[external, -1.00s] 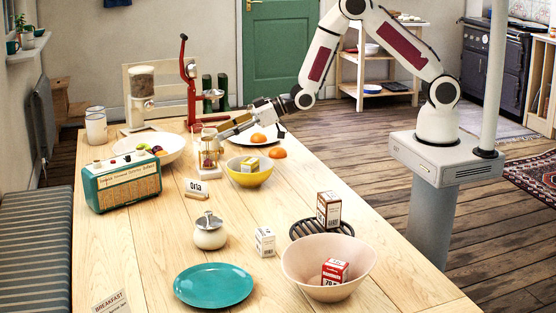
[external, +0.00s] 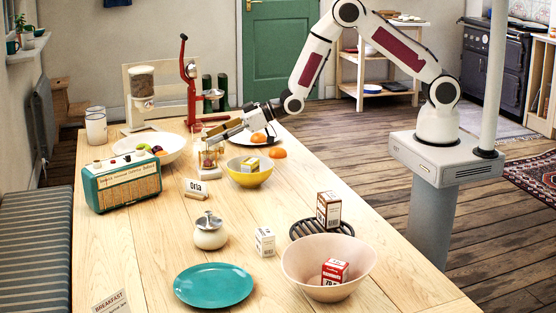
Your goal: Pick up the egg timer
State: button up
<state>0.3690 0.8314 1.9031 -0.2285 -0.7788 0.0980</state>
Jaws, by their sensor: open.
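What looks like the egg timer (external: 208,163), a small upright glass piece with reddish contents and a pale base, stands on the table left of the yellow bowl. My gripper (external: 208,138) is open and reaches in from the right, at the timer's upper part. The fingers overlap the top of the timer in this view. I cannot tell whether they are around it or touching it.
A yellow bowl (external: 249,179) with a small box stands close on the right. A wide white bowl (external: 155,149) with fruit is on the left. The "Orla" card (external: 196,187) is in front, and a red press (external: 188,85) stands behind. The teal radio (external: 122,182) is further left.

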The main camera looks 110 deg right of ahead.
jog(key=shift+x, duration=1.45)
grip_shut()
jog(key=shift+d+r, duration=0.1)
jog(key=shift+r, duration=0.1)
